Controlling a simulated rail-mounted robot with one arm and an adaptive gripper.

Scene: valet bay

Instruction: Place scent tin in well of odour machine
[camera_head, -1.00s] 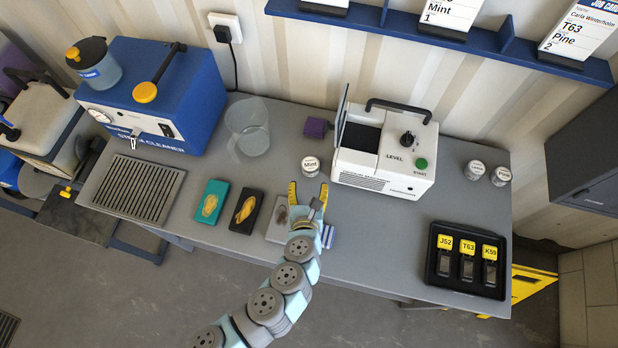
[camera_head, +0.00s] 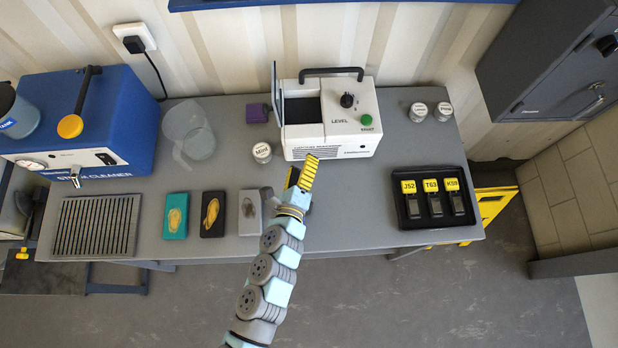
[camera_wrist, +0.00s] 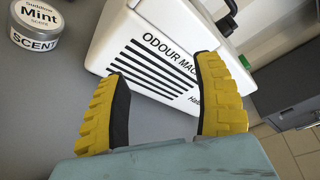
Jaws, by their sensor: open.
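The white odour machine (camera_head: 338,130) stands at the back middle of the table, with its lid raised at the left and a dark opening in its top. Its labelled front also shows in the wrist view (camera_wrist: 150,50). The Mint scent tin (camera_head: 262,152) stands on the table just left of the machine; it shows at the upper left of the wrist view (camera_wrist: 36,25). Two more scent tins, a left one (camera_head: 418,112) and a right one (camera_head: 443,111), stand right of the machine. My gripper (camera_head: 302,172) is open and empty, in front of the machine and right of the Mint tin.
A purple block (camera_head: 257,112) lies behind the Mint tin. A clear jug (camera_head: 196,140) and blue steam cleaner (camera_head: 85,125) stand left. Teal, black and grey pads lie along the front. A black tray (camera_head: 405,212) with tagged keys is at right. Table between machine and tray is clear.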

